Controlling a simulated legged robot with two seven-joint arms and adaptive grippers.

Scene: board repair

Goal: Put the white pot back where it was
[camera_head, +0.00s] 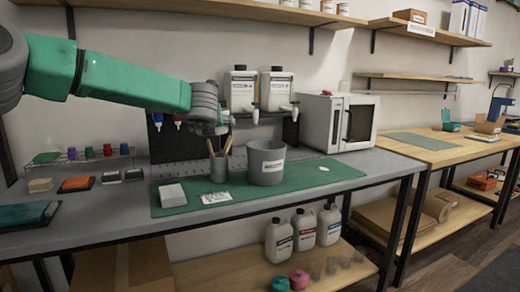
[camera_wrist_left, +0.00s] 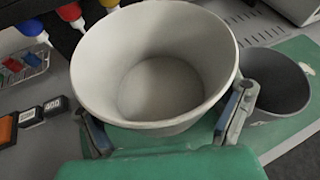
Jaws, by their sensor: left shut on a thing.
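The white pot (camera_wrist_left: 152,75) is seen from above in the left wrist view, with its empty round inside showing. My left gripper (camera_wrist_left: 166,122) has one finger at each side of it and is shut on it. In the head view my left arm comes in from the left, and the gripper (camera_head: 209,122) is over the back of the bench, left of the grey pot (camera_head: 266,162). The white pot is largely hidden behind my wrist there. The grey pot stands on the green mat and also shows right of the white pot in the left wrist view (camera_wrist_left: 277,85). My right gripper is not in view.
A cup with sticks (camera_head: 219,167), a white block (camera_head: 172,195) and a card (camera_head: 215,198) are on the green mat (camera_head: 310,178). Two white dispensers (camera_head: 242,91) and a white oven-like box (camera_head: 337,122) stand behind. The mat's right part is mostly free.

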